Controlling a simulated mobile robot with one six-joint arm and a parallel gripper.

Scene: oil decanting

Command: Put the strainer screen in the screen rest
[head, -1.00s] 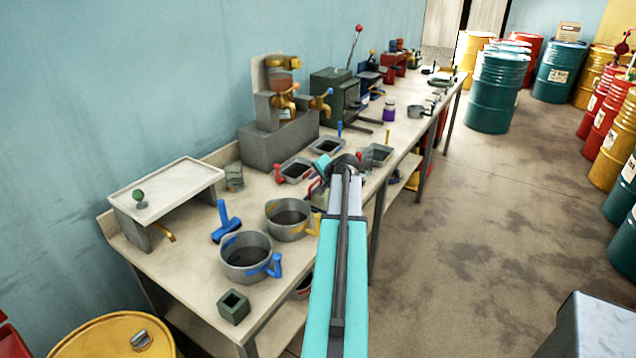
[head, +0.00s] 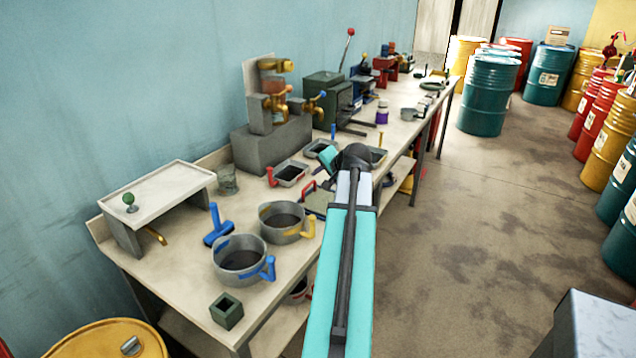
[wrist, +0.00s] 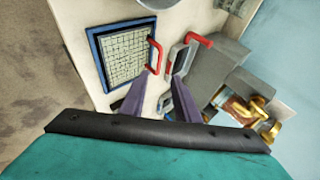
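The strainer screen (wrist: 122,58) is a pale square mesh in a blue border with a red handle, lying flat on the bench at upper left of the wrist view. Its red handle stands on the side nearest my fingers. In the head view, a greyish piece with a red handle (head: 317,203) shows beside my arm, partly hidden. My gripper (wrist: 164,80) is open and empty above the bench, its fingertips close to the red handle and not closed on it. I cannot pick out the screen rest for certain.
A grey tray with a red handle (head: 290,173) sits beside a grey tap block (head: 270,143). Two grey pots (head: 241,259), a blue T-shaped tool (head: 217,228) and a small green square block (head: 226,310) stand on the near bench.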

